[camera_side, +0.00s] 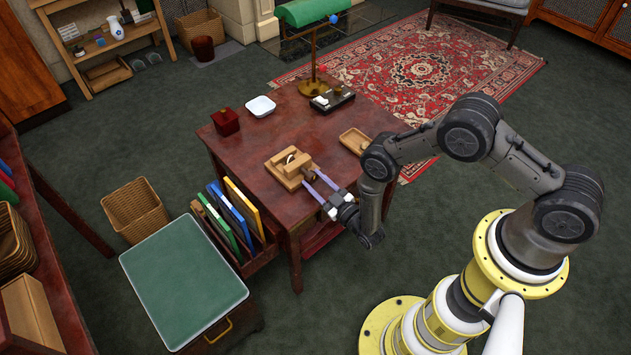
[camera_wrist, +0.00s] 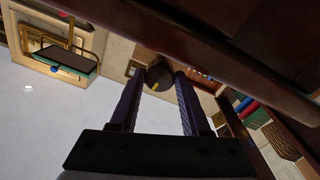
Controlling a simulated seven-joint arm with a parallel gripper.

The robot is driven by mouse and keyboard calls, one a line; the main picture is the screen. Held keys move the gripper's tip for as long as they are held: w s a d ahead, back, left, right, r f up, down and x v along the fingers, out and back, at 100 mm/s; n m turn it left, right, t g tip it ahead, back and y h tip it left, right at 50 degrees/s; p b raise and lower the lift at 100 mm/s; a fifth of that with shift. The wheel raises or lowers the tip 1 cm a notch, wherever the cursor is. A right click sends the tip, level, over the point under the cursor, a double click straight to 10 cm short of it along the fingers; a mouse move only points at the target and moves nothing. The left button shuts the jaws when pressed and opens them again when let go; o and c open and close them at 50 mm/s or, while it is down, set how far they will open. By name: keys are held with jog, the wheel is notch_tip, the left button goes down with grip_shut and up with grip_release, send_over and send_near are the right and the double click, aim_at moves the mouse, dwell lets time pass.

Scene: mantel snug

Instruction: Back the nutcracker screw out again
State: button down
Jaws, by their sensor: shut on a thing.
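The wooden nutcracker (camera_side: 283,172) sits on the dark red table, near its front edge, with a pale ring-like shape at its top. My gripper (camera_side: 310,178) reaches in from the right with its two purple fingers at the nutcracker's right end. In the wrist view my gripper (camera_wrist: 159,80) is shut on the dark round end of the nutcracker screw (camera_wrist: 158,70), one finger on each side. The screw's shaft and its depth in the wood are hidden.
The table (camera_side: 250,150) also bears a dark red box (camera_side: 226,122), a white dish (camera_side: 261,106), a small wooden tray (camera_side: 354,142), a black desk stand (camera_side: 332,99) and a green-shaded lamp (camera_side: 312,12). A rack with several upright folders (camera_side: 236,208) is at its left front.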

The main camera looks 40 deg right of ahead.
jog(key=shift+n, duration=0.3)
jog(key=shift+c, duration=1.8)
grip_release()
jog(key=s, duration=1.3)
jog(key=shift+s+a+f, duration=0.15)
jog(key=shift+s+f, duration=0.1)
jog(key=shift+s, duration=0.15)
